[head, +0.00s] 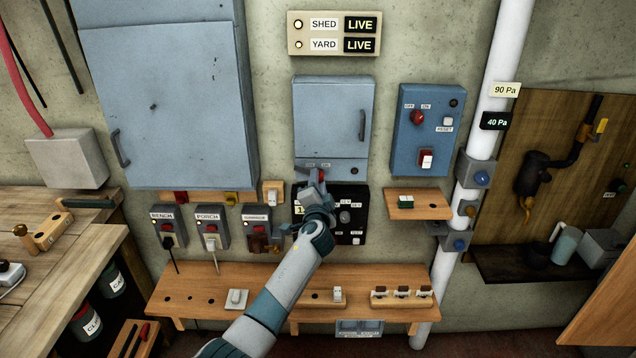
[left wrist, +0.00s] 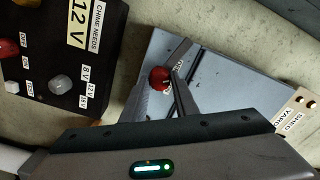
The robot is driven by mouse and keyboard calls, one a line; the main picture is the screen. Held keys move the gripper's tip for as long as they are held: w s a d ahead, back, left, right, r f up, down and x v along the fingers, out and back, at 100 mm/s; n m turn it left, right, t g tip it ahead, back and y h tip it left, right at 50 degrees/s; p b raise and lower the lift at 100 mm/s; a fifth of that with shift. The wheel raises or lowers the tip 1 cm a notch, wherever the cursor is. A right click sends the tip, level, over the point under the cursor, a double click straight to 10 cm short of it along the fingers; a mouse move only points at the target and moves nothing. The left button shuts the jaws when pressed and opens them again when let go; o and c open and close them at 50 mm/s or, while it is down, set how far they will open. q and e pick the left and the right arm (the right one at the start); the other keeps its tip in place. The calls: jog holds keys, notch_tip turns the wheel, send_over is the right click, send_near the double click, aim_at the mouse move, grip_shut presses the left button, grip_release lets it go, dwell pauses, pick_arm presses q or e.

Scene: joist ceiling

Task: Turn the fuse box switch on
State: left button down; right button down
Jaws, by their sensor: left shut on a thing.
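The fuse box (head: 333,112) is a blue-grey wall box with a closed door and a dark handle on its right side. A strip with small labels runs along its bottom, and the box also shows tilted in the left wrist view (left wrist: 225,85). The switch has a red knob (left wrist: 159,78), with a partly hidden label beside it. My left gripper (head: 318,178) is at the lower left of the box, its fingers shut on the red knob. The fingers hide part of the switch, and I cannot tell its exact position. My right gripper is not in view.
A black 12V panel (head: 350,222) sits just below the fuse box, partly behind my left arm. A blue switch box (head: 428,130) hangs to the right. A sign above (head: 334,33) reads SHED LIVE and YARD LIVE. A wooden shelf (head: 205,290) runs below.

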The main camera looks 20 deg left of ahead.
pick_arm(q)
jog(key=shift+f+m+p, duration=0.1)
jog(key=shift+m+p, duration=1.9)
jog(key=shift+m, duration=5.2)
jog(key=c, duration=1.4)
grip_release()
jog(key=shift+s, duration=0.15)
jog(key=b+v, duration=0.2)
jog(key=v, duration=1.5)
jog(key=shift+b, duration=0.3)
